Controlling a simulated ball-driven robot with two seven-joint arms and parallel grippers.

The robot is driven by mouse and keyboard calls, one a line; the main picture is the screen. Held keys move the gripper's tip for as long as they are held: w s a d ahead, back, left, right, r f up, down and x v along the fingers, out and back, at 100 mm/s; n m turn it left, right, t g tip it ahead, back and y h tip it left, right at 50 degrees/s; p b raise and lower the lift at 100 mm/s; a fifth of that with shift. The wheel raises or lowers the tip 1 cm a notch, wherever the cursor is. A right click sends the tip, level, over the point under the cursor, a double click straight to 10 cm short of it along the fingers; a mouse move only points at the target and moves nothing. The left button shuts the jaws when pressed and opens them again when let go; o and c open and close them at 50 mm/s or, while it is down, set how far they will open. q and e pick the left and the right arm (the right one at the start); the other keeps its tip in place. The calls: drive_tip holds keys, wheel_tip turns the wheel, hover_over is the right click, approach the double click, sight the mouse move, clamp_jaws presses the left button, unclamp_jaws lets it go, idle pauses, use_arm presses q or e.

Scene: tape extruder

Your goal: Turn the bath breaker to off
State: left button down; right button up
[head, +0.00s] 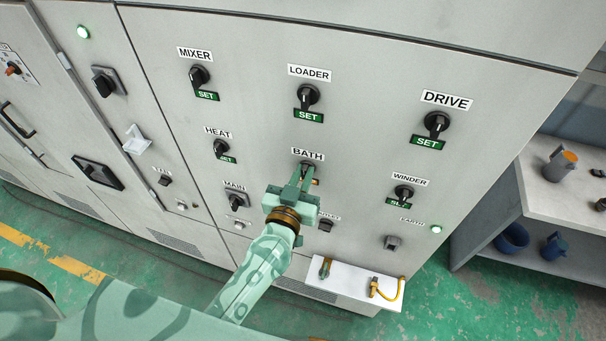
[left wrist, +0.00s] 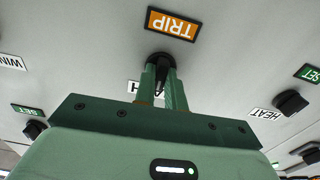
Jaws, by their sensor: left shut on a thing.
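The bath breaker is a black rotary knob (head: 307,164) under the BATH label (head: 308,154) on the grey cabinet front. My left gripper (head: 302,174) reaches it from below, and its green fingers cover most of the knob. In the left wrist view the knob (left wrist: 160,57) sits between the fingertips (left wrist: 162,75), and the gripper is shut on it. An orange TRIP sign (left wrist: 172,24) shows beside the knob in that view; only a sliver of orange shows in the head view. The knob's exact angle is hidden by the fingers. My right gripper is not in view.
Other knobs surround it: HEAT (head: 220,147), LOADER (head: 307,95), WINDER (head: 403,193), MAIN (head: 236,202) and DRIVE (head: 437,122). Several show green SET signs. A small white shelf (head: 345,283) juts out below. A side bench (head: 560,195) holding mugs stands at right.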

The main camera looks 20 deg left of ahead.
use_arm(q)
drive_tip(key=n+p, duration=0.1)
drive_tip(key=n, duration=0.2)
drive_tip(key=shift+r+p, duration=0.15)
drive_tip(key=shift+p, duration=0.2)
drive_tip(key=n+p, duration=0.1)
drive_tip(key=n, duration=0.4)
drive_tip(key=shift+a+n, duration=0.1)
drive_tip(key=shift+n, duration=0.3)
drive_tip(key=n+p, duration=0.1)
drive_tip(key=n, duration=0.3)
drive_tip(key=shift+f, duration=0.2)
drive_tip(key=shift+a+f+n, duration=0.1)
drive_tip(key=shift+n, duration=2.1)
drive_tip(key=c, duration=1.5)
unclamp_jaws()
drive_tip(key=shift+o, duration=0.2)
drive_tip(key=shift+s, duration=0.1)
